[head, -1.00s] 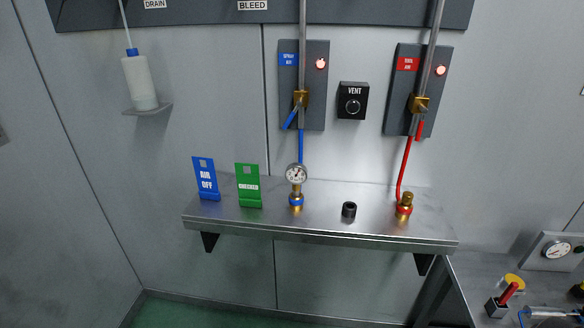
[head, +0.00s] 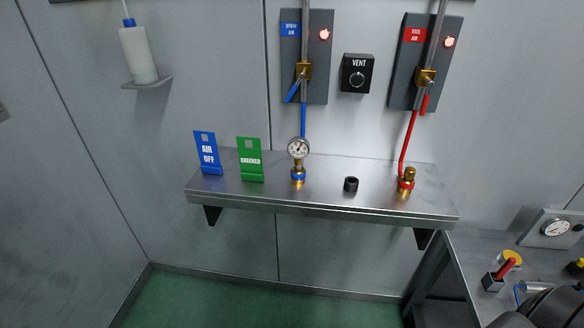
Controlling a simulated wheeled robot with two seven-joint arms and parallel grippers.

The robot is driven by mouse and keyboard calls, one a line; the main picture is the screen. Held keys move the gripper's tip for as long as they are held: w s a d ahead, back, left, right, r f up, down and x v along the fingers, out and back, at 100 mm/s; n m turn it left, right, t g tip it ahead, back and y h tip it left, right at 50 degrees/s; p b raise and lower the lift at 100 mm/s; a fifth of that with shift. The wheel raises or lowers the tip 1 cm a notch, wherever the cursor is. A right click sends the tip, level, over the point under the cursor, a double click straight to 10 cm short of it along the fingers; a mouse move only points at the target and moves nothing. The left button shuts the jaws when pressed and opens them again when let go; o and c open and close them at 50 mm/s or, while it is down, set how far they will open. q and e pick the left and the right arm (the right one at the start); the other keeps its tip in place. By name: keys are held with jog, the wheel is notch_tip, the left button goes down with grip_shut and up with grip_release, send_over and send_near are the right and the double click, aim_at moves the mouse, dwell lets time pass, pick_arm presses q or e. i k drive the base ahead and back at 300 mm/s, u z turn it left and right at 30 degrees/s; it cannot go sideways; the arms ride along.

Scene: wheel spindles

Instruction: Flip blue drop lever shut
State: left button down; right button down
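The blue drop lever (head: 293,90) hangs at a slant, down and to the left, from a brass valve (head: 304,70) on the blue-labelled "SPRAY AIR" panel (head: 289,50). A blue hose (head: 303,122) runs from below that valve to a brass fitting with a blue ring (head: 298,175) and a round gauge (head: 298,148) on the shelf. A red light (head: 325,34) glows on the panel. Neither of my grippers is in view, and nothing touches the lever.
A metal shelf (head: 320,197) juts out below, holding a blue "AIR OFF" tag (head: 208,155), a green "CHECKED" tag (head: 250,160) and a black cap (head: 351,184). A red lever (head: 424,104) hangs steeply at right. The black "VENT" box (head: 357,73) sits between panels. Green floor (head: 270,300) is clear.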

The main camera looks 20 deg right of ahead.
aim_at(303, 72)
jog(key=z, duration=0.55)
jog(key=k, duration=0.65)
jog(key=z, duration=0.75)
jog(key=i, duration=1.15)
jog(key=u, duration=0.8)
